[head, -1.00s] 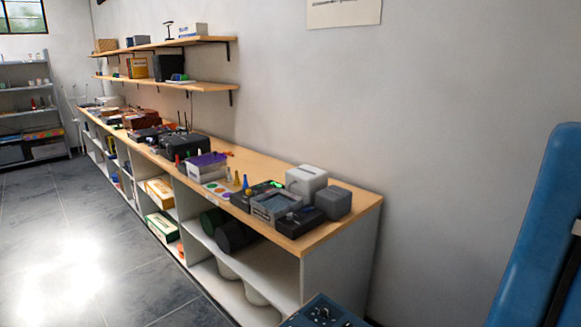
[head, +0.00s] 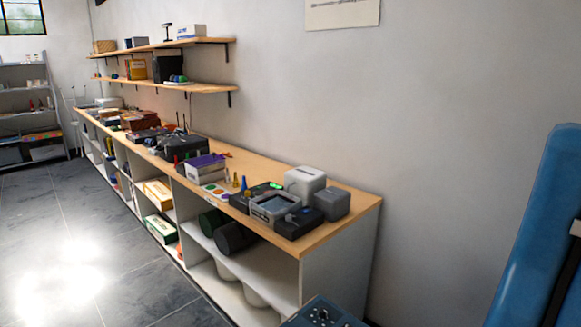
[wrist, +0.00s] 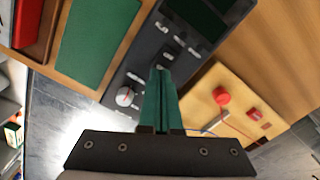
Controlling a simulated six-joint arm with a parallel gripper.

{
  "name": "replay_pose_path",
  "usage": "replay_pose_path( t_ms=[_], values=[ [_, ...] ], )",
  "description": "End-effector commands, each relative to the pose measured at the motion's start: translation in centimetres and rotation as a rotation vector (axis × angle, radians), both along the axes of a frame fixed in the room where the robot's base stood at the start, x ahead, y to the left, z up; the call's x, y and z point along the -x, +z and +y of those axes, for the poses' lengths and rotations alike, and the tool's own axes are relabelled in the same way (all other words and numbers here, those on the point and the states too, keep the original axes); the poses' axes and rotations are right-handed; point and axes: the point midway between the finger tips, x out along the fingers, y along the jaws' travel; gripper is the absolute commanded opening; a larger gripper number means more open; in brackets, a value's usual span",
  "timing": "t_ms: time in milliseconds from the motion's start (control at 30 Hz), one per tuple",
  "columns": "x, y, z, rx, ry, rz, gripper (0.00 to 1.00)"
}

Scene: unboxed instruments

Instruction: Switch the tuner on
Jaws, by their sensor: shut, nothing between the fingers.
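In the wrist view a long dark grey device, which looks like the tuner (wrist: 143,70), lies across the upper middle. It has a white round knob (wrist: 124,96) at its lower left end, small dark controls with pale labels along its face, and a dark screen (wrist: 198,15) at the top. My gripper (wrist: 161,70) is shut and empty, its green fingers pointing at the device face near a small dark control (wrist: 168,53). I cannot tell whether the tips touch it. The switch position is not clear. In the head view I cannot pick out the tuner for certain.
In the wrist view a yellow wooden board (wrist: 205,83) with a red button (wrist: 222,96) sits right of the device. A green panel (wrist: 95,40) and a brown tray (wrist: 40,40) lie left. In the head view a long bench (head: 345,208) holds several instruments.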

Motion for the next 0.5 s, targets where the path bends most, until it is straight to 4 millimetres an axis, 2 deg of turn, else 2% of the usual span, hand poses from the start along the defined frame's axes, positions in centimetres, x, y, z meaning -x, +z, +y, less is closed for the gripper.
replay_pose_path(
  t_ms=[500],
  values=[
    [0.0, -0.66, 0.0, 0.0, 0.0, 0.0, 0.0]
  ],
)
